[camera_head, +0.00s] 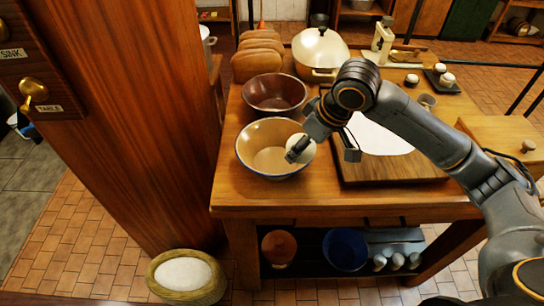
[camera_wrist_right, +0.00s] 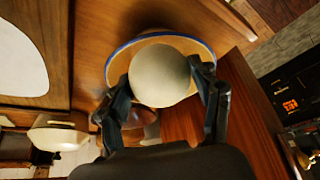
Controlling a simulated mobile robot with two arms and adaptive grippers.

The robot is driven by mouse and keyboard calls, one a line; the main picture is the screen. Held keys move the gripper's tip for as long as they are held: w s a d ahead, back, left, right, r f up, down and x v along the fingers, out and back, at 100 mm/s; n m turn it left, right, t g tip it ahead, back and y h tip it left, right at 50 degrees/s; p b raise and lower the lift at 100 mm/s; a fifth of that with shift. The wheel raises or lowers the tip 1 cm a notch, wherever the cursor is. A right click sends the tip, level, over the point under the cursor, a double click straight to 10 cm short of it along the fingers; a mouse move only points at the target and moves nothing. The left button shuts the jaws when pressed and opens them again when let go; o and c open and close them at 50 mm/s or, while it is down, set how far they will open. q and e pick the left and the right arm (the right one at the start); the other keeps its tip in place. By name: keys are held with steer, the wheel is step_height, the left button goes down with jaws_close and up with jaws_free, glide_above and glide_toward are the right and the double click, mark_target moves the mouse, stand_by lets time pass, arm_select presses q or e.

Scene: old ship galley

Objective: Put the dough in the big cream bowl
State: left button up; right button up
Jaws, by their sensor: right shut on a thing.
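The dough (camera_head: 303,147) is a pale, round ball held by my right gripper (camera_head: 320,152). The big cream bowl (camera_head: 262,160) with a blue rim stands at the table's left front. The dough is over the right part of the bowl in the head view. In the right wrist view the dough (camera_wrist_right: 160,74) sits between both fingers, with the cream bowl (camera_wrist_right: 204,50) behind it. The dough hides much of the bowl there. How high it is above the bowl is hard to tell. My left gripper is not in view.
A brown bowl (camera_head: 275,92) stands just behind the cream bowl. A wooden board (camera_head: 390,172) with a white sheet (camera_head: 378,137) lies to the right, partly under my arm. Bread loaves (camera_head: 258,62) and a cream lidded pot (camera_head: 320,50) stand at the back. A wooden post (camera_head: 165,120) rises left of the table.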

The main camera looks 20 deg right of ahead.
steer(key=w+a+f, duration=0.1)
steer(key=w+f, duration=0.1)
steer(key=w+a+f, duration=0.1)
steer(key=w+f, duration=0.2)
steer(key=w+a+f+p, duration=0.1)
steer(key=w+f, duration=0.1)
steer(key=w, duration=0.1)
steer(key=shift+w+a+f, duration=0.15)
steer(key=shift+w+a, duration=0.05)
steer(key=shift+w, duration=0.05)
step_height(320, 180, down, 3)
steer(key=shift+w+f+p, duration=0.1)
steer(key=shift+w+p, duration=0.05)
steer(key=shift+p, duration=0.4)
steer(key=shift+f, duration=0.15)
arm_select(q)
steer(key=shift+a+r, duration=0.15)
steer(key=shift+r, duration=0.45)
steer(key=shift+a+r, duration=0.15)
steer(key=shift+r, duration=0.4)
arm_select(e)
steer(key=shift+f, duration=0.2)
steer(key=o, duration=1.3)
